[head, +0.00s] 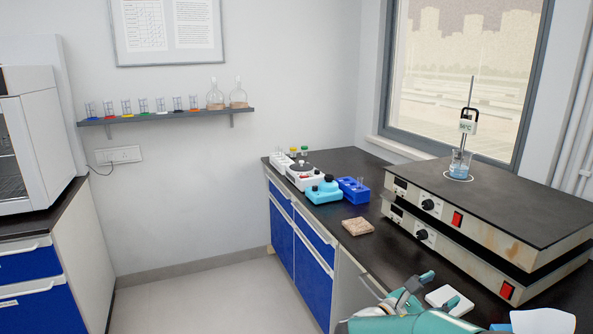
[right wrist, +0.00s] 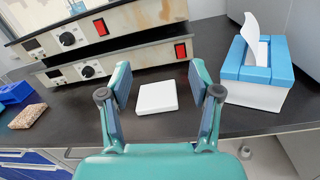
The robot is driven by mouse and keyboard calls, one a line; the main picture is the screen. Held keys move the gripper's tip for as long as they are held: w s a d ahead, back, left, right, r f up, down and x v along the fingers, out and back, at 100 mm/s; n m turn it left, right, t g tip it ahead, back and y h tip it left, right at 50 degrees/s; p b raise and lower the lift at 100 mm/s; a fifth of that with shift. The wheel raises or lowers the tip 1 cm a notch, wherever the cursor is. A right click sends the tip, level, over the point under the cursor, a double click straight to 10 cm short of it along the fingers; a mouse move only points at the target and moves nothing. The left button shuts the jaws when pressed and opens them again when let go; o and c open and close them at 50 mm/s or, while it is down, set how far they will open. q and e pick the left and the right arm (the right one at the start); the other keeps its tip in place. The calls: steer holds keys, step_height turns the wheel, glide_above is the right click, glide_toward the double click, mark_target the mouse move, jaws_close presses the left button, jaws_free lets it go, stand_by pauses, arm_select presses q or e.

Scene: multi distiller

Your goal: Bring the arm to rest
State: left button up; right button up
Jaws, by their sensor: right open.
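My right gripper (head: 441,287) is at the lower right of the head view, above the front part of the dark counter. In the right wrist view my right gripper (right wrist: 158,72) has its two fingers spread wide, with nothing between the pads. A flat white square (right wrist: 156,97) lies on the counter beyond the fingers, apart from them. The white square (head: 449,299) also shows in the head view, partly covered by the gripper. My left gripper is in neither view.
Two stacked hot plates (head: 478,236) stand on the counter, with a beaker of blue liquid (head: 460,168) and a thermometer on top. A speckled block (head: 358,227), a blue rack (head: 353,190) and a teal device (head: 324,190) lie farther back. A tissue box (right wrist: 259,75) stands right of the gripper.

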steer(key=s+a+f+m+g+y+p, duration=0.1)
steer(key=s+f+g+y, duration=0.5)
steer(key=f, duration=0.6)
steer(key=s+a+f+m+g+y+p, duration=0.15)
steer(key=s+f+y, duration=0.25)
steer(key=s+f, duration=0.65)
steer(key=s+a+f+m+y+p, duration=0.2)
steer(key=s+a+m+y, duration=0.3)
steer(key=m, duration=0.5)
steer(key=s+a+f+m+y+p, duration=0.3)
steer(key=s+a+f+m+y, duration=0.2)
steer(key=s+a+m, duration=0.4)
steer(key=shift+s+a+f+m+y, duration=0.25)
steer(key=shift+a+m+y, duration=0.15)
steer(key=shift+a+m, duration=0.35)
